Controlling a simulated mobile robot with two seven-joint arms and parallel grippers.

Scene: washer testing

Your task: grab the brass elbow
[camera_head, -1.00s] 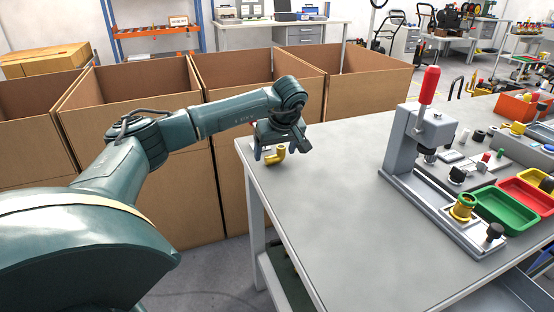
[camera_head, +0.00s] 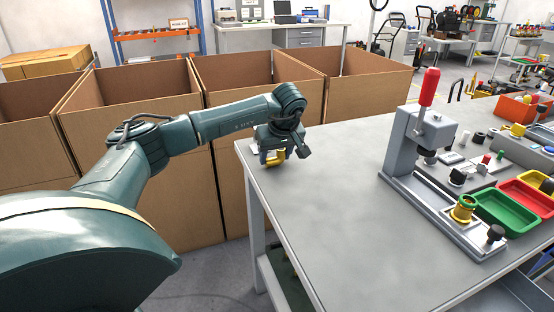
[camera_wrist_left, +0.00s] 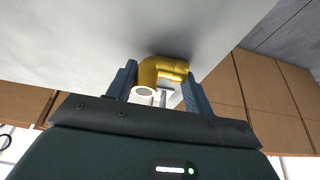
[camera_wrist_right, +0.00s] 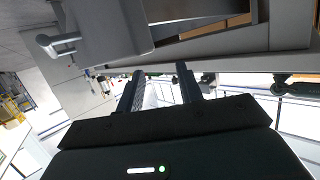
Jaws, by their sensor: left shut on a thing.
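The brass elbow (camera_head: 276,158) is at the far left corner of the grey table (camera_head: 340,200). It also shows in the left wrist view (camera_wrist_left: 160,72), between the two fingers, with one open end facing the camera. My left gripper (camera_head: 277,154) is down at the table's corner, shut on the elbow, and its fingers partly hide it in the head view. In the left wrist view my left gripper (camera_wrist_left: 158,84) has a finger on each side of the elbow. My right gripper (camera_wrist_right: 160,82) shows only in its own wrist view, fingers apart with nothing seen between them.
A grey press with a red handle (camera_head: 428,88) stands on the table's right, a brass fitting (camera_head: 464,208) on its base. Tall cardboard boxes (camera_head: 232,180) stand behind and left. The table's middle is clear.

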